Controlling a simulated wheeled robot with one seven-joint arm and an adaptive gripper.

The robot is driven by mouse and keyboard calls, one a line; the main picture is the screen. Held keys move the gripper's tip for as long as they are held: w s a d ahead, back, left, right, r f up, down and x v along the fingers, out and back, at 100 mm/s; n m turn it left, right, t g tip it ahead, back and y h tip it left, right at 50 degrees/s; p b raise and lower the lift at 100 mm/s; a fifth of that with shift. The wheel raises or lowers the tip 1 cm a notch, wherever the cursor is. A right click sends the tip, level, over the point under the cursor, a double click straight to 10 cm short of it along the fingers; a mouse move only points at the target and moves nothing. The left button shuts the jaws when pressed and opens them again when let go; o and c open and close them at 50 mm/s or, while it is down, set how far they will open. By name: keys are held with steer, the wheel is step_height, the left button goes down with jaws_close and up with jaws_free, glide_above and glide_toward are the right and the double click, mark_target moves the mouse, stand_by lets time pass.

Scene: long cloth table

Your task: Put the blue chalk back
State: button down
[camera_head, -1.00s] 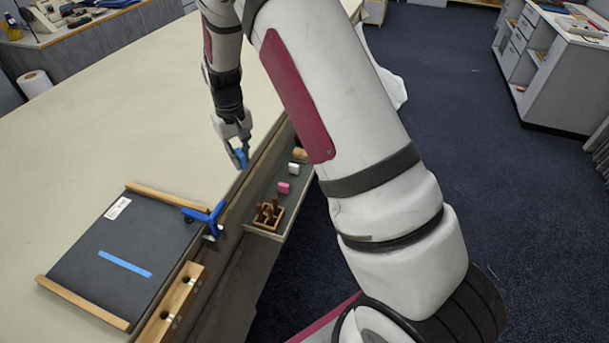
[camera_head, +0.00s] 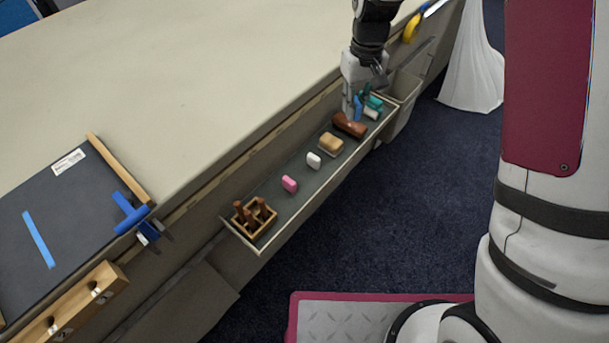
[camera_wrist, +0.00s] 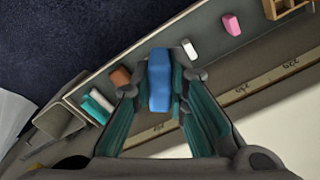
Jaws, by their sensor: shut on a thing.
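The blue chalk (camera_wrist: 159,80) is between the fingers of my gripper (camera_wrist: 160,88) in the wrist view. My gripper (camera_head: 356,108) is shut on it and points down at the far end of the narrow grey tray (camera_head: 280,213) along the table side. In the head view the chalk (camera_head: 357,105) shows just behind a brown roll-like piece (camera_head: 349,126). Teal and white chalk-like pieces (camera_head: 372,104) lie beside it at that end; the wrist view shows them too (camera_wrist: 97,105). I cannot tell whether the held chalk touches the tray.
Along the tray are a tan block (camera_head: 331,143), a white block (camera_head: 313,160), a pink block (camera_head: 290,185) and a wooden holder (camera_head: 255,219). A grey bin (camera_head: 404,87) hangs past the tray's end. A dark board (camera_head: 75,220) and blue clamp (camera_head: 130,214) are on the table.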

steer(key=w+a+f+n+b, duration=0.1)
steer(key=a+f+n+b, duration=0.2)
steer(key=a+f+b, duration=0.5)
steer(key=n+b, duration=0.4)
steer(key=b, duration=0.7)
glide_toward(302, 177)
step_height(302, 177, down, 6)
steer(key=b, duration=0.3)
steer(key=shift+w+a+f, duration=0.1)
steer(key=shift+f, duration=0.1)
steer(key=c, duration=2)
jaws_free()
steer(key=shift+f, duration=0.15)
steer(key=o, duration=0.4)
steer(key=shift+o, duration=0.2)
